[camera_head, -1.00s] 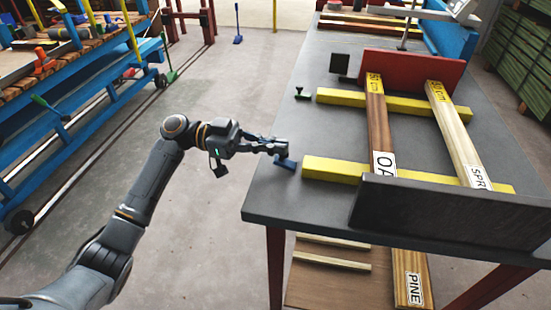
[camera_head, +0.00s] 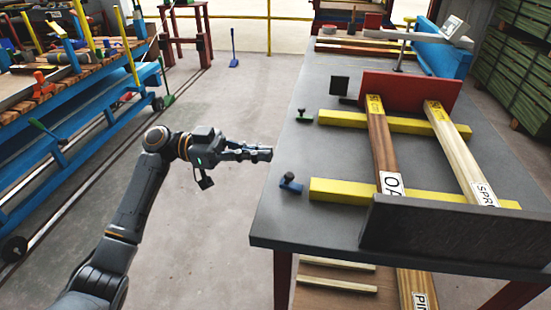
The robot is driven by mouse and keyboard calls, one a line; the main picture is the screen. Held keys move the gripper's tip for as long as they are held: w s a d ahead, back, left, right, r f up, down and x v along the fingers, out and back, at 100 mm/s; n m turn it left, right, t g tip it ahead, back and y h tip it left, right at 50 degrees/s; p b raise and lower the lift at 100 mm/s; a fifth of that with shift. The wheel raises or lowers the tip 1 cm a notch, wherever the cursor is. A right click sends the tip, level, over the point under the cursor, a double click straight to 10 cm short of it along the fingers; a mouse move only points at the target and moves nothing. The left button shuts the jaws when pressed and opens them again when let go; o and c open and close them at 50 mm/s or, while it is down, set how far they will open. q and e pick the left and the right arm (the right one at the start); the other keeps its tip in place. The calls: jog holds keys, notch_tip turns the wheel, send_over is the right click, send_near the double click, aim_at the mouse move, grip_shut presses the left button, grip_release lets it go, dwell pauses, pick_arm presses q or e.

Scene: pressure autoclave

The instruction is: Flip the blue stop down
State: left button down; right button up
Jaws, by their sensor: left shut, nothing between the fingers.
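The blue stop (camera_head: 291,185) is a small blue piece with a dark knob on top. It sits at the left edge of the grey table (camera_head: 330,215), just left of the end of the near yellow bar (camera_head: 330,190). The blue piece looks low and roughly flat, but it is too small to tell its exact tilt. My left gripper (camera_head: 266,154) is shut and empty. It is up and left of the stop in the picture, apart from it, past the table's left edge. My right gripper is out of view.
A similar green stop (camera_head: 302,117) sits farther back on the same edge. A red block (camera_head: 410,90) and a dark block (camera_head: 450,232) stand around labelled boards. A blue cart (camera_head: 75,140) stands at the left. The floor between is mostly clear.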

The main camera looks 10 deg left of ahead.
pick_arm(q)
jog(key=shift+a, duration=2.2)
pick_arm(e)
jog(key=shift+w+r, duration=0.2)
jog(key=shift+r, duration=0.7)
